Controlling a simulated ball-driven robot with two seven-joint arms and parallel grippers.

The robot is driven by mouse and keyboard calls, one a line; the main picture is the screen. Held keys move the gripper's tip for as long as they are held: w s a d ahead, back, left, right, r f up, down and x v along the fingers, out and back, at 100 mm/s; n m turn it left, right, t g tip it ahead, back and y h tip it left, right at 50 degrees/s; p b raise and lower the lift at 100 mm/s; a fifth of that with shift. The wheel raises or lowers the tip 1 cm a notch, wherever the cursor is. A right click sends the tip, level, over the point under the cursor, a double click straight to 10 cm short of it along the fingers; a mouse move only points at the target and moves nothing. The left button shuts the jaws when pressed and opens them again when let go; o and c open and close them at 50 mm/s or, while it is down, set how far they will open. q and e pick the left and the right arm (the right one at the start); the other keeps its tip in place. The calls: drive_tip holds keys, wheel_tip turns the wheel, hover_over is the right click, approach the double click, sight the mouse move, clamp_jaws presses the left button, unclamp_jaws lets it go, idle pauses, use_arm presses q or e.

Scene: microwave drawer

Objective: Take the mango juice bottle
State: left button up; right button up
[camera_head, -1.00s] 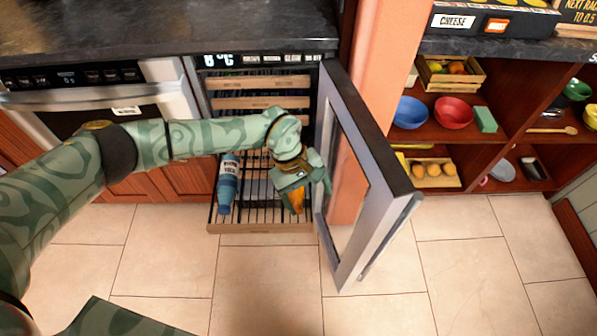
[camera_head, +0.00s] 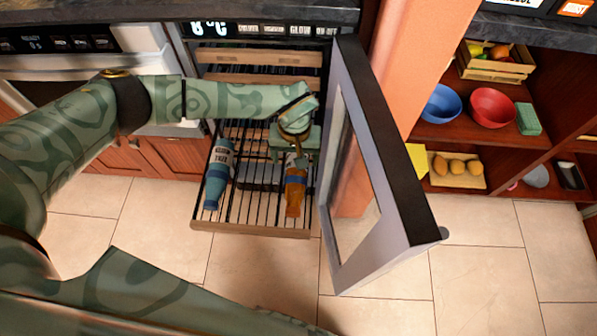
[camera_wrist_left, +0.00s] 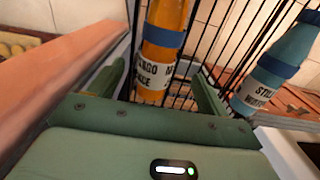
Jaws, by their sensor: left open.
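The mango juice bottle (camera_head: 295,190), orange with a blue band and a white label, lies on the pulled-out wire rack (camera_head: 250,229) inside the open fridge. In the left wrist view the bottle (camera_wrist_left: 162,65) shows with its labelled part at the opening between my two green fingers. My left gripper (camera_head: 297,157) is open at the bottle's far end, one finger on each side, with gaps visible. Whether a finger touches it cannot be told. My right gripper is not in view.
A blue still water bottle (camera_head: 218,172) lies to the left on the same rack; it also shows in the left wrist view (camera_wrist_left: 272,70). The open glass door (camera_head: 385,170) stands close on the right. Shelves with bowls (camera_head: 492,107) are beyond it.

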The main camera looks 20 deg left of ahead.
sight(296, 179)
use_arm(q)
drive_tip(key=f+b, duration=0.3)
drive_tip(key=f, duration=0.3)
drive_tip(key=shift+w+f, duration=0.15)
drive_tip(key=shift+w, duration=0.05)
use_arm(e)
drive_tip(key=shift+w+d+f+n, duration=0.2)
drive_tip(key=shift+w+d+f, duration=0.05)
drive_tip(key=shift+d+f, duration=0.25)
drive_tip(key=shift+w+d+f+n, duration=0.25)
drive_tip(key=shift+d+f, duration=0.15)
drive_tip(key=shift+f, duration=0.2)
use_arm(q)
drive_tip(key=shift+c, duration=0.4)
drive_tip(key=c, duration=1.2)
drive_tip(key=shift+r, duration=0.2)
drive_tip(key=shift+r, duration=0.1)
